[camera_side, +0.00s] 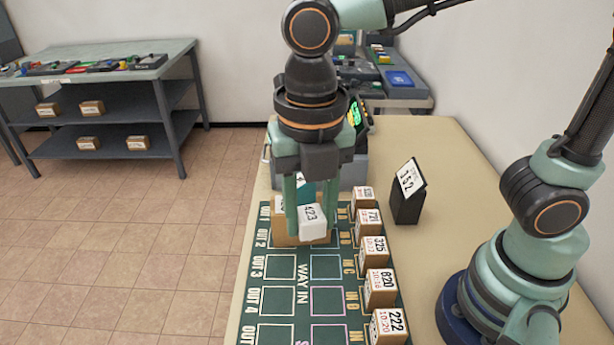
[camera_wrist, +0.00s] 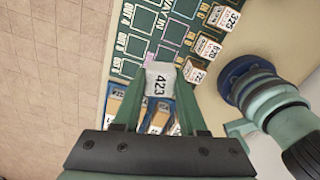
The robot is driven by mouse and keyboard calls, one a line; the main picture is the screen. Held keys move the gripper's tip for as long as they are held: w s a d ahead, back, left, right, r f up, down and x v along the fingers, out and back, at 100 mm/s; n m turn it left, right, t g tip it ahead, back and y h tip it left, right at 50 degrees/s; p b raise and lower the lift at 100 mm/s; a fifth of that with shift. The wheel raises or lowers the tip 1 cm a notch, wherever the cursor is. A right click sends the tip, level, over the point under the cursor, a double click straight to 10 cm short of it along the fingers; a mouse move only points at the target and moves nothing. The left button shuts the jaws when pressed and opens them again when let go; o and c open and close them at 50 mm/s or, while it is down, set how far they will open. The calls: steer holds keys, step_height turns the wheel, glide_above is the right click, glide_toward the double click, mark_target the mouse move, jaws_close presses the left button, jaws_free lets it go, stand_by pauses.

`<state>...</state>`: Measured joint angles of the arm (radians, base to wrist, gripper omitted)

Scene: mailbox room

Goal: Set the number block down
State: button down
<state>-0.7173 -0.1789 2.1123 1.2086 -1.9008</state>
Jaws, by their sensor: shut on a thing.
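My gripper (camera_side: 305,215) is shut on a white number block (camera_side: 313,217) marked 423. The block also shows between the fingers in the wrist view (camera_wrist: 160,82), its number facing the camera. In the side view it appears over the far end of the dark green mat (camera_side: 303,256), in front of a brown box surface (camera_side: 285,232). I cannot tell whether the block touches anything below. The mat has outlined squares with lettering such as OUT 3, OUT 4 and WAY IN.
Several numbered boxes, including 222 (camera_side: 388,328) and 620 (camera_side: 379,288), line the mat's right edge. A black stand with a 152 card (camera_side: 408,190) is farther right. Blue-edged boxes (camera_wrist: 160,118) lie below the fingers in the wrist view. The nearer outlined squares look empty.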

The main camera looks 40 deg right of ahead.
steer(key=s+a+n, duration=0.2)
steer(key=a+n, duration=0.4)
steer(key=a, duration=0.1)
steer(key=f, duration=1.5)
steer(key=shift+s+a+f, duration=0.25)
steer(key=shift+a+f, duration=0.05)
steer(key=shift+f, duration=2.3)
steer(key=shift+f, duration=0.1)
steer(key=shift+c, duration=2.3)
jaws_free()
